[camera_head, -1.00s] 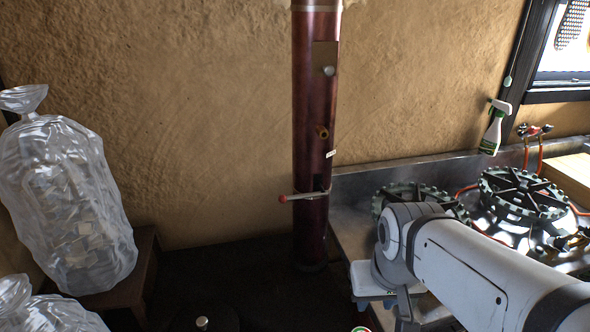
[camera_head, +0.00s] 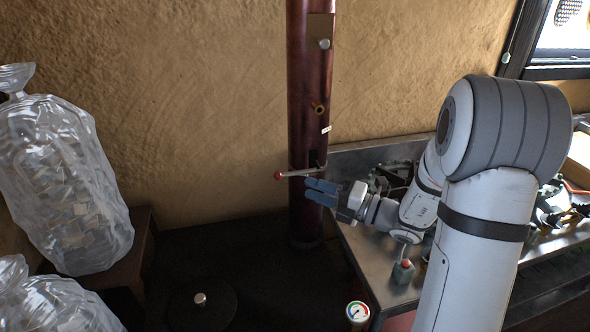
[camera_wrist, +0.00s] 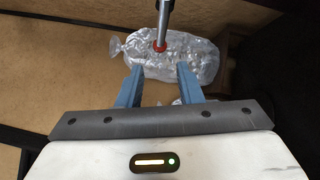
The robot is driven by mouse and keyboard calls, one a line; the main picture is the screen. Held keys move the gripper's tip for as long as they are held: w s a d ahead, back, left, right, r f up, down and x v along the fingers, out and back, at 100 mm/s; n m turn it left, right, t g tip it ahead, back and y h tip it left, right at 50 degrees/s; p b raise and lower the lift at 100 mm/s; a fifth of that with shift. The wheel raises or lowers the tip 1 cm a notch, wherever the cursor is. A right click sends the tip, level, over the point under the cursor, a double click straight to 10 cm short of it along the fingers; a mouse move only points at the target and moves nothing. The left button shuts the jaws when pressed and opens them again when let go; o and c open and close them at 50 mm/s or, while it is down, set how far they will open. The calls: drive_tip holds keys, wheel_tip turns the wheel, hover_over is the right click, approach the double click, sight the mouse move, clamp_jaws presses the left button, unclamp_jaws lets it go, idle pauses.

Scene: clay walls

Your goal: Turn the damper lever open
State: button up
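The damper lever (camera_head: 300,173) is a thin metal rod with a red end knob. It sticks out to the left, nearly level, from the dark red flue pipe (camera_head: 310,110). My gripper (camera_head: 310,189) has blue fingers and is just below the lever, in front of the pipe. In the wrist view the fingers (camera_wrist: 160,66) are spread apart with nothing held. There the lever (camera_wrist: 165,25) comes down from the top edge, and its red knob lines up with the gap, above the fingertips. I see no contact.
Clear bags of pale chunks (camera_head: 65,185) stand at the left, one on a dark wooden stool (camera_head: 140,245). A metal counter (camera_head: 350,160) with gas burners is at the right. A round dial gauge (camera_head: 357,312) is at the bottom.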

sight(297, 174)
drive_tip(key=w+a, duration=0.1)
drive_tip(key=w, duration=0.1)
drive_tip(key=w+a+m+t, duration=0.1)
drive_tip(key=w+a, duration=0.1)
drive_tip(key=w+a+r+m, duration=0.1)
drive_tip(key=a, duration=0.1)
drive_tip(key=shift+w+t+p, duration=0.3)
drive_tip(key=shift+w, duration=0.1)
drive_tip(key=shift+c, duration=0.5)
clamp_jaws()
